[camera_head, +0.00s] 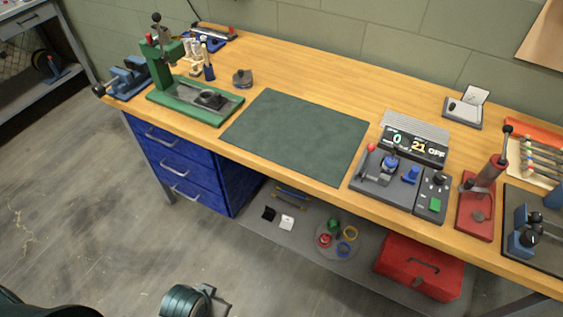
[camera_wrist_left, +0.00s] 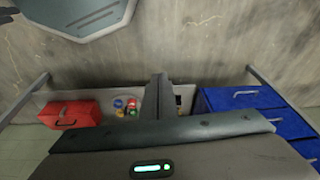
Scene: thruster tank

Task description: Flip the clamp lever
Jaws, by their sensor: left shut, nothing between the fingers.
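A dark grey fixture (camera_head: 385,182) stands on the right half of the workbench. It carries a lever with a red ball knob (camera_head: 371,147) at its back left and blue parts (camera_head: 390,163) at its middle. The lever's knob is raised above the fixture; I cannot tell for sure that it is the clamp lever. In the left wrist view my left gripper (camera_wrist_left: 160,78) is shut and empty, its fingers pressed together. It is away from the bench top, with the lower shelf behind it. The fixture is not seen in that view. My right gripper is in neither view.
A red press (camera_head: 480,200) stands farther right. A green mat (camera_head: 298,135) leaves clear room to the left. Blue drawers (camera_head: 185,170) and a red toolbox (camera_head: 418,268) are below.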

